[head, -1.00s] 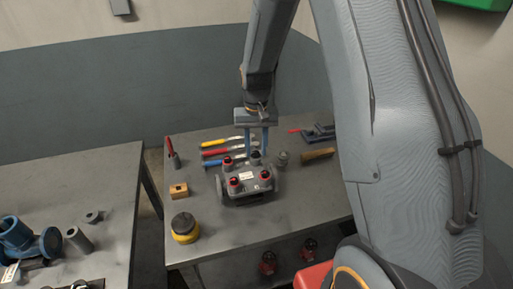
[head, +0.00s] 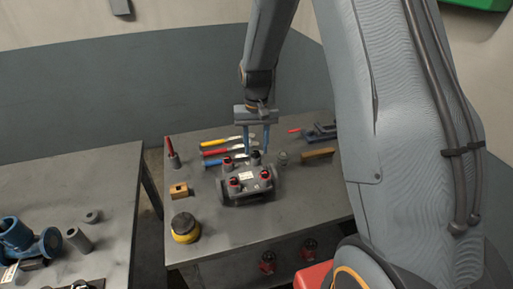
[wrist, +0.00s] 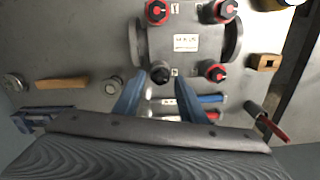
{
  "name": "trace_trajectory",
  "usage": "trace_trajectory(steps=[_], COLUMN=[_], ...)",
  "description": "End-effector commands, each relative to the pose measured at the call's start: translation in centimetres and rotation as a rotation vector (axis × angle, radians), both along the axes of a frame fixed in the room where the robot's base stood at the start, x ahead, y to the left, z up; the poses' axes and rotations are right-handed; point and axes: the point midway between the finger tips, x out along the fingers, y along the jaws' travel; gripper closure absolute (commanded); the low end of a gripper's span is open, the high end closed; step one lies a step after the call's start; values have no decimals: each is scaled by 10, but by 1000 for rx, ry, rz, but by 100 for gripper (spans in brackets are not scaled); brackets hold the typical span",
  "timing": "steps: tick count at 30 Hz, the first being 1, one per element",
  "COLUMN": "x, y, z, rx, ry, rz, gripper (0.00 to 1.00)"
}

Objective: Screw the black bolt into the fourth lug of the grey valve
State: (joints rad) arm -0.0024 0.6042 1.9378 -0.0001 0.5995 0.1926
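The grey valve (head: 249,190) lies on the bench, a white label on its top; it also shows in the wrist view (wrist: 184,58). Three of its corner lugs carry black heads with red rings, one of them a near lug (head: 265,175). At the fourth lug, on the far side, is the black bolt (head: 255,157), with no clear red ring; it also shows in the wrist view (wrist: 160,75). My gripper (head: 256,151) is open just above it, its blue fingers on either side with gaps. How deep the bolt sits I cannot tell.
Screwdriver-like tools with yellow, red and blue handles lie behind the valve. A small round part (head: 282,158) and a wooden-handled tool (head: 318,154) lie right. A wooden block (head: 179,190) and a yellow-black round object (head: 185,228) are left. The bench's front right is clear.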

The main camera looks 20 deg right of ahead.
Motion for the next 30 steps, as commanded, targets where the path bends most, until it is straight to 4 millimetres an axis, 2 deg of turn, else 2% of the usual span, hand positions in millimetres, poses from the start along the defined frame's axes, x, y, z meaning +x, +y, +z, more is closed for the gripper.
trace_trajectory(steps=[18, 30], x=[0, 0], y=[0, 0], z=[56, 62], rx=[0, 0], ry=[-1, 0], rz=[0, 0], gripper=[63, 63])
